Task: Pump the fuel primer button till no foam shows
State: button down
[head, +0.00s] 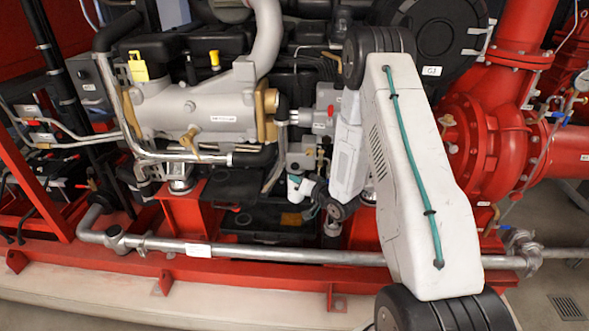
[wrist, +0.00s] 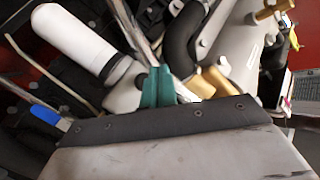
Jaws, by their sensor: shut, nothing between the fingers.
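My gripper (wrist: 157,88) shows in the wrist view with its two teal fingers together and nothing between them. The fingertips lie over a grey metal part, between a white cylinder with a black collar (wrist: 82,42) and a brass fitting (wrist: 212,83). I cannot tell whether they touch anything. In the head view, a small white and teal end of my arm shows low beside the engine, partly hidden by my arm links. I cannot make out the fuel primer button for certain in either view, and I see no foam.
The grey engine body (head: 210,108) is left of my arm in the head view. A steel pipe (head: 290,256) runs along the red base. A red pump (head: 480,150) stands right. In the wrist view, a black hose (wrist: 185,42) and blue handle (wrist: 45,115) are close by.

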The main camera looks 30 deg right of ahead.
aim_at(293, 168)
jog(key=shift+w+d, duration=0.45)
jog(key=shift+w, duration=0.25)
jog(key=shift+w+d, duration=0.45)
jog(key=shift+w, duration=0.2)
dwell(1.1)
jog(key=shift+w+d, duration=0.25)
jog(key=shift+w, duration=0.05)
jog(key=shift+w+d, duration=0.5)
jog(key=shift+w, duration=0.25)
dwell(1.2)
jog(key=shift+s, duration=0.1)
jog(key=shift+s+a, duration=0.75)
jog(key=shift+s, duration=0.25)
jog(key=shift+s+a, duration=0.7)
jog(key=shift+s, duration=0.35)
jog(key=shift+s+a, duration=0.7)
jog(key=shift+s, duration=0.3)
